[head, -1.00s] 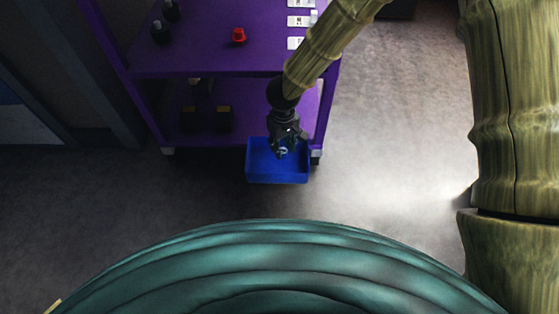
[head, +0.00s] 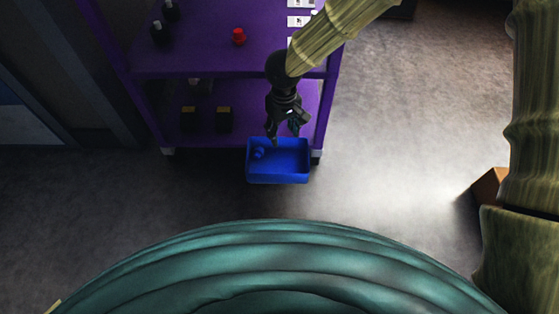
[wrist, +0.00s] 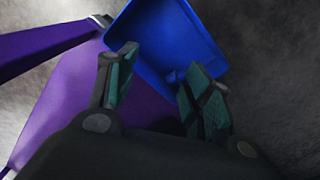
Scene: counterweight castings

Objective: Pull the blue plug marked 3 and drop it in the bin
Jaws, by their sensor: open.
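The blue bin (head: 279,177) stands at the front of the purple shelf unit, and it fills the top middle of the wrist view (wrist: 197,30). A small blue plug (head: 258,153) lies inside the bin toward its left side. In the wrist view the blue plug (wrist: 172,76) shows partly, beside the right finger. I cannot read a number on it. My gripper (head: 284,131) is above the bin's back edge, fingers apart and empty. In the wrist view my gripper (wrist: 155,85) is spread wide, with nothing between the fingers.
The purple shelf unit (head: 205,62) has a red plug (head: 239,36), dark objects (head: 160,33) and white labels (head: 300,21) on top. Black boxes with yellowish tops (head: 223,120) stand on its lower shelf. A brown box (head: 489,188) is at the right. The grey floor is open.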

